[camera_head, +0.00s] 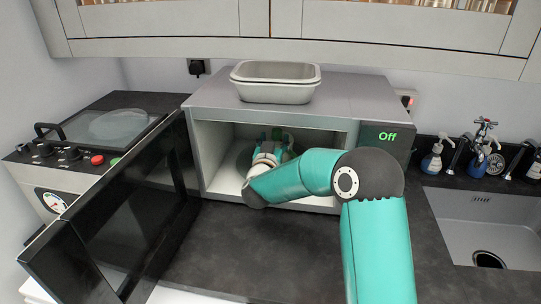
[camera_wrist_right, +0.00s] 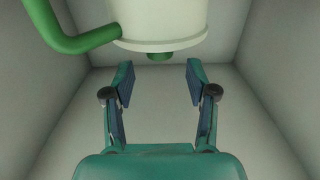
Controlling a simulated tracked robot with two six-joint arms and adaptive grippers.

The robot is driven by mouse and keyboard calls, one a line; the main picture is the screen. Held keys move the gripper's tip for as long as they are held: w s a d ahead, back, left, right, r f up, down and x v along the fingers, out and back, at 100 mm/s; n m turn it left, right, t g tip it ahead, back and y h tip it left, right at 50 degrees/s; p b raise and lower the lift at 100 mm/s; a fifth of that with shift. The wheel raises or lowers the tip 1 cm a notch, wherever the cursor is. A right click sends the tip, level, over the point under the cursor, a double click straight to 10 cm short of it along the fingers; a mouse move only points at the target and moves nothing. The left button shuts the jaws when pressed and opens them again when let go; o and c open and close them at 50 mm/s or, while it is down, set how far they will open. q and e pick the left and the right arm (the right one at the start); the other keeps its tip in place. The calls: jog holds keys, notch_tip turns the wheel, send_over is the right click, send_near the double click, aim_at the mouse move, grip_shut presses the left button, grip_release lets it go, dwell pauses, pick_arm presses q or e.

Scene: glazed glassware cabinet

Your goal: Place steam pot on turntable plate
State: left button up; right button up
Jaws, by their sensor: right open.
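The steam pot (camera_wrist_right: 165,22), cream with a curved green handle at its left and a small green knob, fills the top of the right wrist view. In the head view only green bits of it show behind my gripper in the open microwave. My right gripper (camera_wrist_right: 159,82) is open inside the microwave. Its two fingers stand apart with nothing between them, and the pot is just beyond their tips. A dim greenish rounded patch (camera_head: 243,159) on the microwave floor may be the turntable plate, mostly hidden by my arm. My left gripper is out of view.
The microwave (camera_head: 205,92) has its black door (camera_head: 125,215) swung open to the left. Grey stacked trays (camera_head: 275,92) stand on its top. A hob (camera_head: 105,125) is at the left, a sink (camera_head: 480,225) at the right. The dark counter in front is clear.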

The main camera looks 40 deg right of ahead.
jog(key=b+v, duration=0.1)
jog(key=v, duration=0.5)
jog(key=shift+s+a, duration=0.2)
jog(key=shift+a, duration=0.1)
